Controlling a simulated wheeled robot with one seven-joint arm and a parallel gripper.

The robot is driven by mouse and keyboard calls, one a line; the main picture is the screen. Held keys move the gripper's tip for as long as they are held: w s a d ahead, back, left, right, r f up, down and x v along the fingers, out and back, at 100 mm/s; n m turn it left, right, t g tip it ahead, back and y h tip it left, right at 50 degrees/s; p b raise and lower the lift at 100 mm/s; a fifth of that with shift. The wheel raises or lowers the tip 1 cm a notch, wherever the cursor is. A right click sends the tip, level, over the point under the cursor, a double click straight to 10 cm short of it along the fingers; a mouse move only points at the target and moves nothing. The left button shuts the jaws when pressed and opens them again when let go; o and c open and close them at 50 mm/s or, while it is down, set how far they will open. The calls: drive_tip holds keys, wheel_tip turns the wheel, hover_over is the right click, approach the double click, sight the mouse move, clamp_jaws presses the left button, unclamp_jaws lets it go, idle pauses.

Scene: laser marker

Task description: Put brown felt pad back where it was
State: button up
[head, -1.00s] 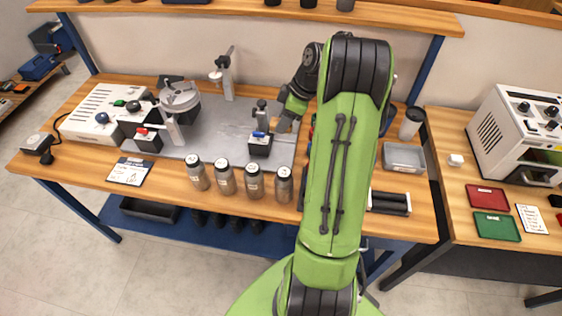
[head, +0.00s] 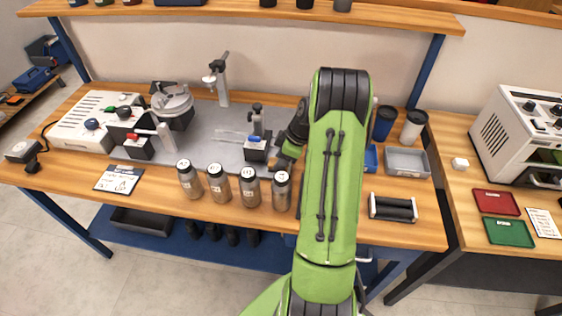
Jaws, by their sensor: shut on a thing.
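My gripper (head: 281,161) is over the right edge of the grey plate, just right of the black block with a blue switch. It is small in the head view and partly hidden by my green arm. It is shut on a small brown thing at its fingertips, which looks like the brown felt pad; its outline is hard to make out.
A grey plate (head: 205,140) bears a black block with a blue switch (head: 256,150) and a round metal fixture (head: 172,103). Several metal bottles (head: 219,183) line the bench front. A black roller stand (head: 393,207) and a grey tray (head: 406,162) stand at right.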

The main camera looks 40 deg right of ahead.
drive_tip(key=shift+f, duration=0.1)
drive_tip(key=o, duration=1.1)
drive_tip(key=p+v, duration=0.3)
drive_tip(key=v, duration=0.9)
drive_tip(key=w+a+r+m+h, duration=0.1)
drive_tip(key=a+r, duration=0.6)
drive_tip(key=a, duration=0.2)
drive_tip(key=s+a+r+m+h, duration=0.1)
drive_tip(key=a+r, duration=0.2)
drive_tip(key=a, duration=0.2)
drive_tip(key=s+a+r+m, duration=0.1)
drive_tip(key=s+a+r, duration=0.1)
drive_tip(key=a, duration=0.4)
drive_tip(key=s+a+m+t, duration=0.1)
drive_tip(key=s+a+m, duration=0.1)
drive_tip(key=s+a, duration=0.2)
drive_tip(key=s+a+r+m+t, duration=0.1)
drive_tip(key=s+a, duration=0.4)
drive_tip(key=s, duration=0.5)
drive_tip(key=shift+m+h, duration=0.4)
drive_tip(key=shift+m, duration=0.4)
wheel_tip(320, 180, up, 3)
drive_tip(key=p, duration=0.2)
drive_tip(key=shift+a+r+p, duration=0.1)
drive_tip(key=shift+p, duration=0.3)
